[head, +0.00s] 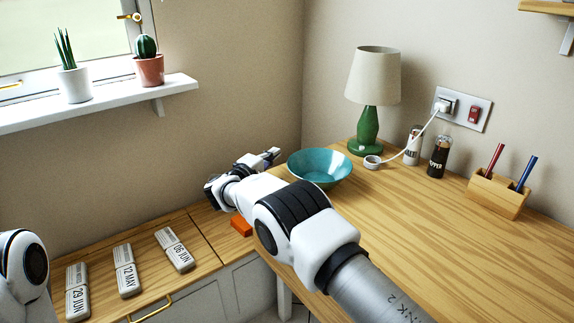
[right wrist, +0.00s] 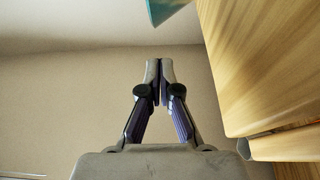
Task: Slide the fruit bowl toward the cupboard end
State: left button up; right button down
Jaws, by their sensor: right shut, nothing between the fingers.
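The fruit bowl is a wide teal bowl (head: 320,165), empty as far as I can see, upright on the wooden table near its back left edge. Its rim also shows at the top of the right wrist view (right wrist: 168,9). My right gripper (head: 274,154) is shut and empty, just left of the bowl, with a small gap between them; its closed fingertips (right wrist: 160,66) show in the right wrist view. The low cupboard (head: 215,232) with a wooden top stands at the left. My left gripper is out of view; only part of my left arm shows at the left edge.
A green lamp (head: 367,125), two shakers (head: 438,157), a plugged-in white cable (head: 415,136) and a pen holder (head: 497,194) stand behind and right of the bowl. Several date blocks (head: 127,270) and an orange block (head: 241,226) lie at the left. The table's right front is clear.

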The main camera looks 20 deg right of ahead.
jog(key=x, duration=0.2)
jog(key=shift+w+d+f+b, duration=0.15)
jog(key=shift+d+b, duration=0.1)
jog(key=shift+b, duration=0.05)
jog(key=shift+d, duration=0.15)
jog(key=shift+s+d, duration=0.3)
jog(key=shift+s, duration=0.6)
jog(key=shift+s+d, duration=0.35)
jog(key=shift+s, duration=0.5)
